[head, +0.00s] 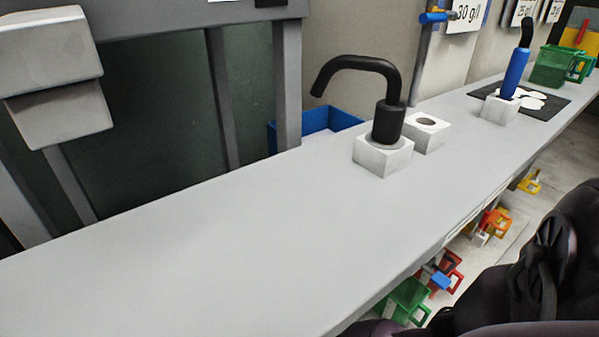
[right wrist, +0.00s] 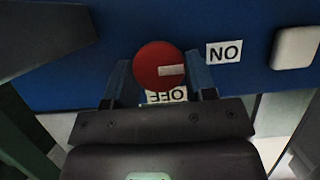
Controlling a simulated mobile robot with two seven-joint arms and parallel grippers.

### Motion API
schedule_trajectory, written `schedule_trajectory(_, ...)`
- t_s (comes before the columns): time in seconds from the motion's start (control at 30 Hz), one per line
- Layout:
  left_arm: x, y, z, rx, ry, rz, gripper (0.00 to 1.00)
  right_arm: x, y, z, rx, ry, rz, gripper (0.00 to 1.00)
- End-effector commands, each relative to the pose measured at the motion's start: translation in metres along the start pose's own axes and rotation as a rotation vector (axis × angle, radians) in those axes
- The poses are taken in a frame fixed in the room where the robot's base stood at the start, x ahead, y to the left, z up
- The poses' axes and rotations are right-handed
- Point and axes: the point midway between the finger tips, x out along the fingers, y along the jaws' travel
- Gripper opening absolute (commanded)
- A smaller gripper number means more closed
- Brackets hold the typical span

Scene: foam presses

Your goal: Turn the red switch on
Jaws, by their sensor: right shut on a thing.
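The round red switch (right wrist: 152,66) sits on a blue panel (right wrist: 110,30) in the right wrist view. Its white mark lies on its right half, pointing right. An upside-down ON label (right wrist: 224,52) is to its right, and an upside-down OFF label (right wrist: 167,95) is just below it, partly behind my gripper. My right gripper (right wrist: 157,64) has one finger on each side of the switch and is shut on it. The head view shows neither the switch nor my left gripper.
A white rounded block (right wrist: 296,48) is right of the labels. In the head view, a long grey table (head: 200,235) holds a black bent-handled tool (head: 388,115) in a white holder (head: 383,155). A blue-handled tool (head: 515,72) stands farther back. The table's near part is clear.

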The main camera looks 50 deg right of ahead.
Motion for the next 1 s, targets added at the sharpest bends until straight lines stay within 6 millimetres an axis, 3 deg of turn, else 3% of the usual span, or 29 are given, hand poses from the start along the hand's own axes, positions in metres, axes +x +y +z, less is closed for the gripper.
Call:
schedule_trajectory(0.1,0.0,0.0,0.0,0.0,0.0,0.0,0.43,-0.001,0.001,0.002,-0.003,-0.002,0.0,0.27)
schedule_trajectory(0.13,0.0,0.0,0.0,0.0,0.0,0.0,0.43,-0.001,0.001,0.002,-0.003,-0.002,0.0,0.54)
schedule_trajectory(0.27,0.0,0.0,0.0,0.0,0.0,0.0,0.43,-0.001,0.0,0.002,-0.002,-0.002,0.0,0.74)
schedule_trajectory(0.67,0.0,-0.001,-0.004,0.003,0.005,-0.002,0.43,-0.006,0.0,-0.001,0.0,0.001,-0.001,0.74)
schedule_trajectory(1.0,-0.001,0.003,-0.008,0.043,-0.076,0.019,0.43,-0.054,-0.001,-0.007,0.003,0.008,0.0,0.74)
